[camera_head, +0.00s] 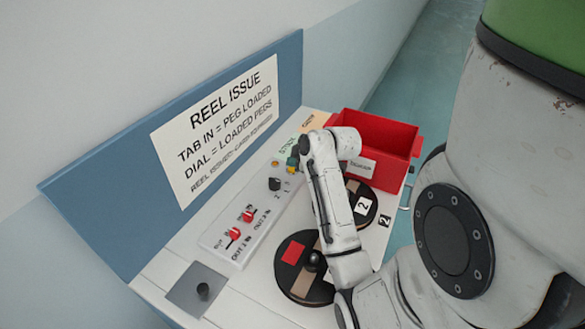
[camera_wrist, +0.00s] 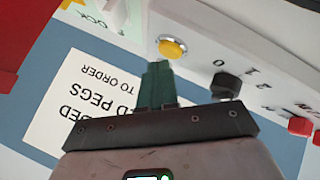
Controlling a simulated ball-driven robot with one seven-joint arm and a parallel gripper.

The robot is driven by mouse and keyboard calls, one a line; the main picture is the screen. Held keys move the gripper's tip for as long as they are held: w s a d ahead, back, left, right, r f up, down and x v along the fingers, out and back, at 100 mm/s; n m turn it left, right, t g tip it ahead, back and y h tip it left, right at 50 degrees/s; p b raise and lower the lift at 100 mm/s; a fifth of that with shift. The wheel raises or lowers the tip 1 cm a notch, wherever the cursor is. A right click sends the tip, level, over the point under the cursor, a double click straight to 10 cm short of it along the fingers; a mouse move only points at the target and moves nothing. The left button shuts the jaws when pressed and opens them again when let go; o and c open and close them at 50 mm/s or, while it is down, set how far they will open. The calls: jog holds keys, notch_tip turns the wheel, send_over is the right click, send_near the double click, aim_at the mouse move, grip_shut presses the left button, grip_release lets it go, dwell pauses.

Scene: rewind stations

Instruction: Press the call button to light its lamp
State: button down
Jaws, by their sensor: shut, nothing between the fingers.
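A round amber-yellow cap (camera_head: 275,163) in a pale ring sits on the sloping white control panel (camera_head: 222,236). It also shows in the wrist view (camera_wrist: 172,47), just above and right of my fingertips. I cannot tell from its look whether it is the call button or the lamp. It does not look brightly lit. My gripper (camera_wrist: 158,66) has its green fingers shut together with nothing between them. In the head view my gripper (camera_head: 292,164) is just right of the amber cap, partly hidden by my arm. Whether the fingers touch the panel is unclear.
A black knob (camera_head: 274,184) and two red switches (camera_head: 248,214) (camera_head: 233,233) lie along the panel. A red bin (camera_head: 390,130) stands at the far end. Dark reels (camera_head: 290,271) lie on the bench under my arm. A blue backboard with a sign (camera_head: 215,130) rises behind.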

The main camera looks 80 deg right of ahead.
dwell(0.3)
jog(key=shift+f, duration=0.4)
jog(key=shift+r, duration=0.1)
jog(key=shift+r+p, duration=0.3)
jog(key=shift+p, duration=0.05)
dwell(0.4)
notch_tip(320, 180, up, 6)
jog(key=p, duration=0.6)
dwell(0.5)
